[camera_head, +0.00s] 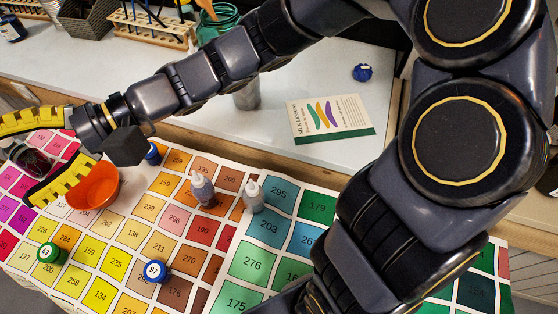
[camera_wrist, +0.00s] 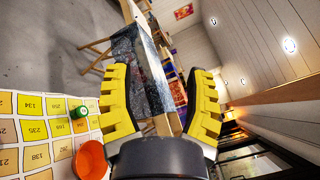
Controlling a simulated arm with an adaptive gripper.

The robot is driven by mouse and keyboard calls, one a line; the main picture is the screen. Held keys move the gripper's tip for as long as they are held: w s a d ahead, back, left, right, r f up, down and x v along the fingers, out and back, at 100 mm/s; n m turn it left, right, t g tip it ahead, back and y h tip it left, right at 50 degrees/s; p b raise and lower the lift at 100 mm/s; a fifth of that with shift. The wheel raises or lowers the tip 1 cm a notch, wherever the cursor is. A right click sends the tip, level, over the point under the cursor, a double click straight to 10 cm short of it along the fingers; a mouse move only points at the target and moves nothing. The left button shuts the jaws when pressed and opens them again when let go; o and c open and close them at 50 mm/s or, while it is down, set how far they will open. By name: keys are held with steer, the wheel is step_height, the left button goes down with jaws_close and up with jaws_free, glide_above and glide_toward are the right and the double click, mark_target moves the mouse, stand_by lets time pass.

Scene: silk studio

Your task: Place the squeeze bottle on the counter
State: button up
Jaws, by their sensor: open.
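Two small squeeze bottles stand upright on the numbered colour chart in the head view: a greyish-purple one (camera_head: 202,189) and a paler grey one (camera_head: 254,196), close together. I cannot tell which one the task means. The pale counter (camera_head: 297,75) runs along the back, behind the chart and higher than it. My gripper (camera_head: 16,162) is at the far left, its yellow fingers spread, well left of both bottles. In the wrist view my gripper (camera_wrist: 157,72) is open with nothing held between its fingers, and no squeeze bottle shows.
An orange bowl (camera_head: 93,188) sits just beside the lower finger. A dark glass jar (camera_head: 28,157) shows between the fingers. Paint pots with green (camera_head: 50,253) and blue (camera_head: 155,270) lids stand on the chart. A booklet (camera_head: 330,117) and a blue object (camera_head: 362,72) lie on the counter.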

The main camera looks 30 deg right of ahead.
steer(key=s+d+f+n+g+h, duration=0.1)
steer(key=s+d+f+n+h, duration=0.4)
steer(key=s+d+f+h, duration=0.55)
steer(key=s+d+f+t+h, duration=0.1)
steer(key=s+d+t+h, duration=0.1)
steer(key=d+h, duration=0.6)
steer(key=d, duration=0.5)
steer(key=shift+d+m, duration=0.25)
steer(key=shift+m, duration=0.05)
